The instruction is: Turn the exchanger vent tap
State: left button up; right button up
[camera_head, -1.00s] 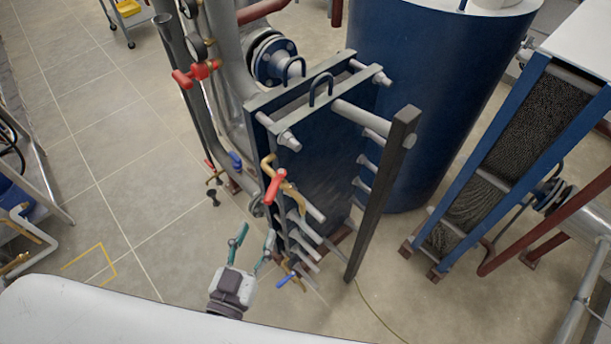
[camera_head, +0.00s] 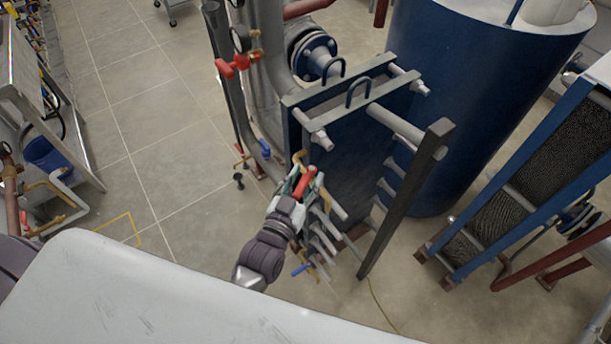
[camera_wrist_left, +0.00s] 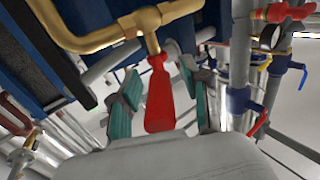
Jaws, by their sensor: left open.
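The vent tap has a red handle (camera_head: 306,181) on a brass pipe at the front left side of the blue plate exchanger (camera_head: 350,150). In the left wrist view the red handle (camera_wrist_left: 159,98) hangs below the brass pipe (camera_wrist_left: 125,30). My left gripper (camera_head: 298,183) is at the handle, its arm reaching up from below. In the left wrist view its teal fingers (camera_wrist_left: 162,95) are open, one on each side of the handle, with visible gaps. The gripper partly hides the tap in the head view. My right gripper is not in view.
A dark upright post (camera_head: 405,195) stands right of the exchanger. A blue-handled valve (camera_head: 301,269) is below the tap. Another red valve (camera_head: 238,65) and gauges are on pipes behind. A large blue tank (camera_head: 475,100) stands behind right.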

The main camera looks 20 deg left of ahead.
pick_arm(q)
jog(key=shift+c, duration=0.2)
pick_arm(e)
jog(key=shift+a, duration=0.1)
pick_arm(q)
grip_shut()
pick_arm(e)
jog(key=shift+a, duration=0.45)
